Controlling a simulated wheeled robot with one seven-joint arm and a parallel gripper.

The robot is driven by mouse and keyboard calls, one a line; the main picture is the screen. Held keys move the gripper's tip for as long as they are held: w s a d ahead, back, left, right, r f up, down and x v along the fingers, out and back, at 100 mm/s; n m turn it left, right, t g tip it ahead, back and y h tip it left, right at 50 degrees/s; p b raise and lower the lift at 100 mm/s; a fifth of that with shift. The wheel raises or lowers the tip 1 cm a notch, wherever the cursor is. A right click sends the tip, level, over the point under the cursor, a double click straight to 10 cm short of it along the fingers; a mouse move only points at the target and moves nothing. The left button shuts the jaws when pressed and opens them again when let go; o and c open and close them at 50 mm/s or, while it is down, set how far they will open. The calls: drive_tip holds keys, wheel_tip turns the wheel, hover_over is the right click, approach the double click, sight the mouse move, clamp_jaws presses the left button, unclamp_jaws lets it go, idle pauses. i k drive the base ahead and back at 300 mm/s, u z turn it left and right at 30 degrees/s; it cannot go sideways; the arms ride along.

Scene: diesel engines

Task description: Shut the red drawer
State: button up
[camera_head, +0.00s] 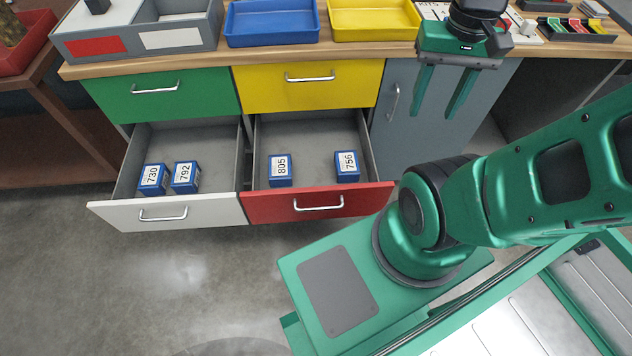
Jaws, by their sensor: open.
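The red drawer (270,206) is pulled out in the middle of the view, below the shut yellow drawer (260,88). Its silver bar handle (318,206) faces me. Inside lie two blue blocks, one labelled 805 (280,171) and one labelled 756 (347,166). My gripper (437,112) is open and empty, fingers pointing down, in front of the grey cabinet door. It is to the right of the red drawer and above its front, apart from it.
A white drawer (115,216) beside it is also pulled out, holding blocks 730 (152,179) and 792 (185,177). The green drawer (110,99) is shut. Blue (270,38) and yellow (375,32) trays stand on the worktop. Floor in front of the drawers is clear.

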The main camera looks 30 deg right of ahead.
sight(311, 137)
drive_tip(key=z, duration=0.05)
drive_tip(key=i, duration=0.3)
drive_tip(key=u, duration=0.6)
drive_tip(key=k, duration=2.05)
drive_tip(key=z, duration=0.4)
drive_tip(key=i, duration=1)
